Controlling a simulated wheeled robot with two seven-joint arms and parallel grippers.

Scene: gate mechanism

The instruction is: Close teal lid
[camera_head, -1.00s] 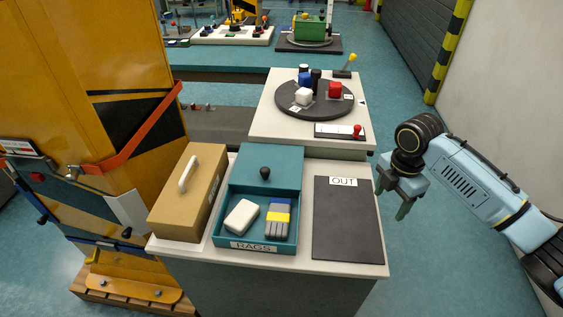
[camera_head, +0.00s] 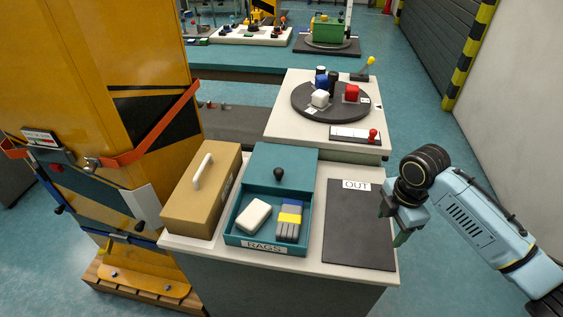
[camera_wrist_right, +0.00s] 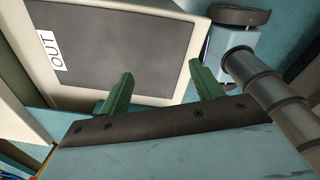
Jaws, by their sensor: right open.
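The teal lid (camera_head: 283,160) lies over the back part of the teal box labelled RAGS (camera_head: 232,238), with a dark round knob (camera_head: 278,174) near its front edge. The front of the box is uncovered. A white block (camera_head: 253,214) and a grey bundle with a yellow band (camera_head: 289,219) show inside it. My right gripper (camera_head: 394,222) is at the right edge of the cabinet top, beside the dark OUT mat and well right of the lid. Its green fingers (camera_wrist_right: 161,92) are apart and empty in the right wrist view. My left gripper is out of view.
A tan case with a white handle (camera_head: 203,190) stands just left of the box. The dark OUT mat (camera_head: 357,230) is bare. Behind, a pale stand carries a dark turntable (camera_head: 325,107) with coloured blocks. A yellow cabinet (camera_head: 100,70) rises at the left.

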